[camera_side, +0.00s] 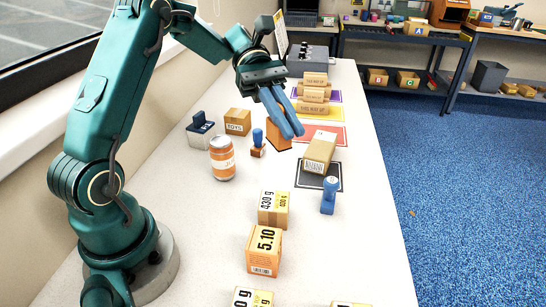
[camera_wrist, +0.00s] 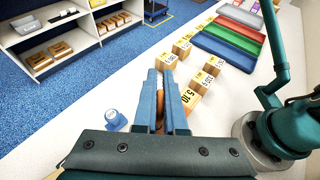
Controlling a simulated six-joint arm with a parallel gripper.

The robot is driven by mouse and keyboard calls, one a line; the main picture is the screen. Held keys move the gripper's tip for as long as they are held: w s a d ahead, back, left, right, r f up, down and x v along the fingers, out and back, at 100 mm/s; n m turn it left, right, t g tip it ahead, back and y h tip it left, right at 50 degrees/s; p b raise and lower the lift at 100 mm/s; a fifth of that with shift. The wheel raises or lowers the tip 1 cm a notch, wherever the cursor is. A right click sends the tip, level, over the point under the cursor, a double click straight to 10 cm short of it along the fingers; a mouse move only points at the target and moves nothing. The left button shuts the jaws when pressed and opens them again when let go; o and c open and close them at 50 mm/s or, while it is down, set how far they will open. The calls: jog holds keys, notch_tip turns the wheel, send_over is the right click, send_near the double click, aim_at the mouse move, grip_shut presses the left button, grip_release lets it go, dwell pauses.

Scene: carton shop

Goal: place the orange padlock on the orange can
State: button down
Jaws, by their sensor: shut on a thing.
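The orange can (camera_side: 222,160), with a pale label, stands upright on the white table at the left in the side view. My gripper (camera_side: 286,122) is to its right and above the table, its blue fingers slanting down. The fingers are closed on an orange thing, which I take to be the padlock (camera_side: 278,139); it shows at the fingertips in the side view. In the wrist view only an orange strip (camera_wrist: 160,116) shows between the fingers (camera_wrist: 166,100). The fingers hide much of it, and its exact tilt is unclear.
A small stamp (camera_side: 258,143) stands between the can and my gripper, with a brown box (camera_side: 237,122) behind. A blue stamp (camera_side: 328,195) and a carton on a black mat (camera_side: 308,180) are to the right. Labelled boxes (camera_side: 264,250) stand in front.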

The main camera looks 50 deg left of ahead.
jog(key=a+r+n+t, duration=0.1)
jog(key=t, duration=0.1)
jog(key=a+r+n+t, duration=0.1)
jog(key=n, duration=0.1)
jog(key=shift+t, duration=0.4)
jog(key=shift+a+n+t, duration=0.2)
jog(key=shift+n+t, duration=0.4)
jog(key=shift+s+a+n+t+y, duration=0.15)
jog(key=shift+a+n+t+y, duration=0.2)
jog(key=shift+n+t, duration=0.4)
jog(key=s+d+f+m+g, duration=0.3)
jog(key=s+f+m+g, duration=0.4)
jog(key=s, duration=0.3)
jog(key=s+a+f+m+g+y, duration=0.1)
jog(key=s+a+m+g+y, duration=0.3)
jog(key=s+m+g+y, duration=0.5)
jog(key=a+r+m+y, duration=0.2)
jog(key=a+m+y, duration=0.7)
jog(key=a+m, duration=0.15)
jog(key=w+a+r+m+t+y, duration=0.4)
jog(key=a+r+m+t+y, duration=0.3)
jog(key=a+r+m, duration=0.3)
jog(key=w+d+f+n, duration=0.1)
jog(key=w+d+f, duration=0.3)
jog(key=w+f, duration=0.6)
jog(key=shift+w+f, duration=0.15)
jog(key=shift+f, duration=0.55)
